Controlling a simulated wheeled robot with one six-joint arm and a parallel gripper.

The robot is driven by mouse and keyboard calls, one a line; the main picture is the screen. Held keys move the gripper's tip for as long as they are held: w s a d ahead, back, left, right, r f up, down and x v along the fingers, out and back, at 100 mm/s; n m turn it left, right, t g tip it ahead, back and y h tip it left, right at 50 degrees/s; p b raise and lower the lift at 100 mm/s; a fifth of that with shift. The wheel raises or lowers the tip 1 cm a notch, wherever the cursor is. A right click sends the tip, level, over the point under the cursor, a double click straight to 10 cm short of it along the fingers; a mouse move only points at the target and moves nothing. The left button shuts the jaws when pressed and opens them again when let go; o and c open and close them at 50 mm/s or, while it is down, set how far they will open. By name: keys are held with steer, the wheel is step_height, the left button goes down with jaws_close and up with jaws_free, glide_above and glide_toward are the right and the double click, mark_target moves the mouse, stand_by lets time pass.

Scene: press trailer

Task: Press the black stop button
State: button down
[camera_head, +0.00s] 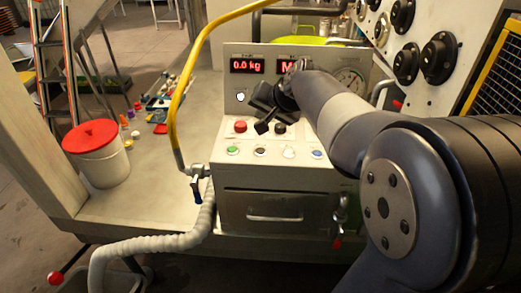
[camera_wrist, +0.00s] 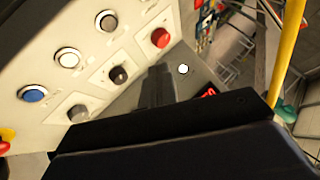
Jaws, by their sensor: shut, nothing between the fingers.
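A black push button (camera_head: 260,152) with a pale ring sits in the lower row of the control panel, between a green button (camera_head: 232,150) and a white button (camera_head: 288,153). It also shows near the top of the wrist view (camera_wrist: 107,21). No stop label is readable. My gripper (camera_head: 261,128) is shut and empty. It is above and behind the black button in the head view, apart from it, near the red knob (camera_head: 240,127) and black knob (camera_head: 279,129). In the wrist view my dark fingers (camera_wrist: 157,86) point at the panel's upper part.
A blue button (camera_head: 317,154) ends the row at the right. A yellow pipe (camera_head: 178,100) rises at the panel's left, above a tap and pale hose (camera_head: 150,243). Red displays (camera_head: 247,66) stand behind my gripper. A white bucket with a red lid (camera_head: 98,155) stands left.

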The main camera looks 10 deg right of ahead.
mark_target(263, 153)
steer(key=shift+f+b, duration=3.55)
steer(key=shift+f, duration=0.85)
steer(key=shift+f+b, duration=0.4)
steer(key=shift+f+b, duration=0.4)
steer(key=shift+r, duration=0.1)
steer(key=shift+r+p, duration=0.65)
steer(key=shift+r, duration=0.05)
steer(key=shift+r, duration=0.1)
step_height(263, 153, up, 5)
steer(key=p, duration=0.4)
